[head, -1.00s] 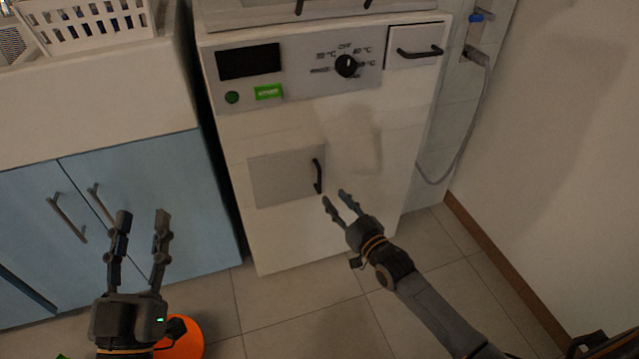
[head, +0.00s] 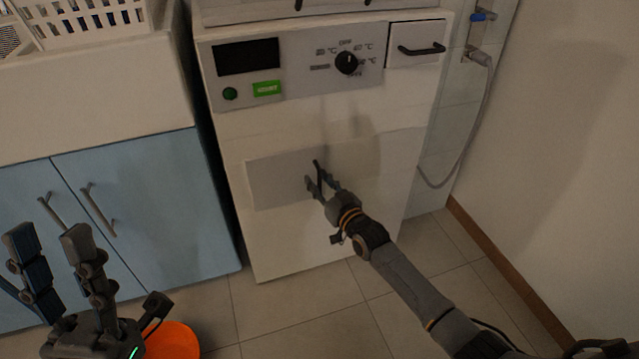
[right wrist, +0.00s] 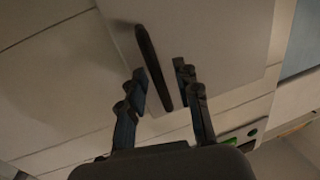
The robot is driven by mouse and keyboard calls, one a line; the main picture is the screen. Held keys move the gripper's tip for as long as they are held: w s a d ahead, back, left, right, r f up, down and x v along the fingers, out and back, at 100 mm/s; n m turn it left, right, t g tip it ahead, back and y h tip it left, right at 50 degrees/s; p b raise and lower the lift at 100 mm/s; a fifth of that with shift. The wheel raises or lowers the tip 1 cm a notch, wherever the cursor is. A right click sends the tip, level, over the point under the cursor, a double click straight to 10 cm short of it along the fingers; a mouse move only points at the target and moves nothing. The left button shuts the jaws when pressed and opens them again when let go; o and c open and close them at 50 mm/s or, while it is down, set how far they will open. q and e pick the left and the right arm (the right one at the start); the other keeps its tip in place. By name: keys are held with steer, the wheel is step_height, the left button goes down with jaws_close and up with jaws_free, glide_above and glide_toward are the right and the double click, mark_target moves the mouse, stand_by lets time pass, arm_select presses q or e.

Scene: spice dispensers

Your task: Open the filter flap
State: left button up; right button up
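The filter flap (head: 275,184) is a grey rectangular panel low on the front of the white machine, and it looks closed. Its dark bar handle (right wrist: 152,62) stands upright at the flap's right edge. My right gripper (head: 313,178) is at the handle. In the right wrist view, my right gripper (right wrist: 160,80) is open, with the lower end of the handle between its fingers and visible gaps on both sides. My left gripper (head: 48,236) is open and empty, in front of the blue cabinet at the left.
The white machine (head: 310,235) has a knob (head: 346,63), a green button and a top-right drawer (head: 417,45). A blue cabinet (head: 150,205) stands left, with a white basket above. An orange object (head: 172,342) is on the floor. A hose hangs at right.

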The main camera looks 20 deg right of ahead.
steer(key=shift+c, duration=0.4)
jaws_close()
